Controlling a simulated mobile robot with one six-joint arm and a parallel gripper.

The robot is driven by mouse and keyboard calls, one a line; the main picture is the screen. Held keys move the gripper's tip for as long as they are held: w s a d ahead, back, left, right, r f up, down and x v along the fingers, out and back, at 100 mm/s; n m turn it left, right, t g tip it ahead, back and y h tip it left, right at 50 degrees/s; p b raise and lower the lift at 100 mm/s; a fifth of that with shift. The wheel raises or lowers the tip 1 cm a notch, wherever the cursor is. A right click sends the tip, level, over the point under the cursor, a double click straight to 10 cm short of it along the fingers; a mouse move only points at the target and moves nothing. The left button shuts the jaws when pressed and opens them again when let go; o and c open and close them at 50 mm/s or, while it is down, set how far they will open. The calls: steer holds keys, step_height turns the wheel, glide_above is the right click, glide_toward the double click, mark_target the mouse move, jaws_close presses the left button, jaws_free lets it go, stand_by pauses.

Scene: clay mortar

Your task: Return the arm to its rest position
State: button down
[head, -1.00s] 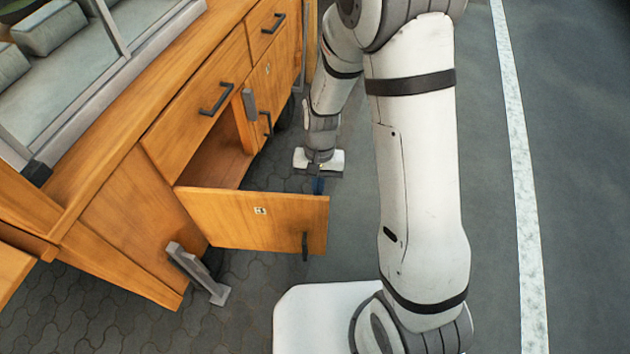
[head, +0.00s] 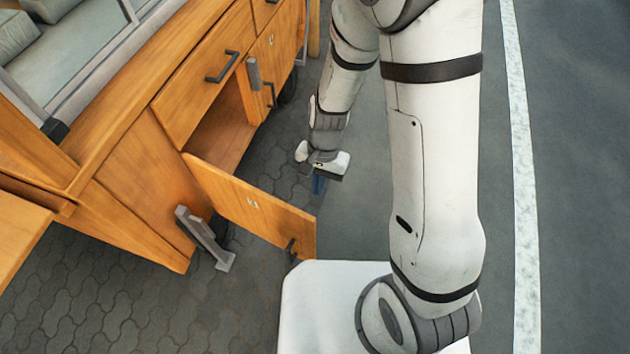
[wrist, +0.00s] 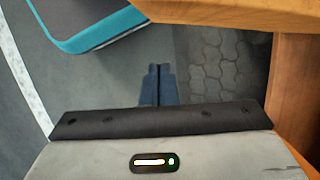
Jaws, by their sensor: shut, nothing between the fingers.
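My gripper (head: 318,185) hangs low beside the wooden cabinet in the head view, pointing down, just past the free edge of the open door. In the wrist view its two blue fingers (wrist: 158,84) are together with nothing between them. The wooden cabinet door (head: 250,204) stands swung open, with a dark handle (head: 291,250) near its free end. The gripper is apart from the door in the head view. My arm is still bent out and down toward the ground.
The wooden cabinet (head: 150,180) fills the left, with a closed drawer (head: 205,75) above the open compartment (head: 222,135). A grey support foot (head: 205,238) stands on the paving below. Open grey road with a white line (head: 525,180) lies to the right.

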steer(key=p+v, duration=0.2)
steer(key=v, duration=0.5)
steer(key=shift+w+r, duration=0.2)
steer(key=shift+r, duration=0.15)
steer(key=shift+s+d, duration=0.1)
steer(key=shift+d, duration=0.05)
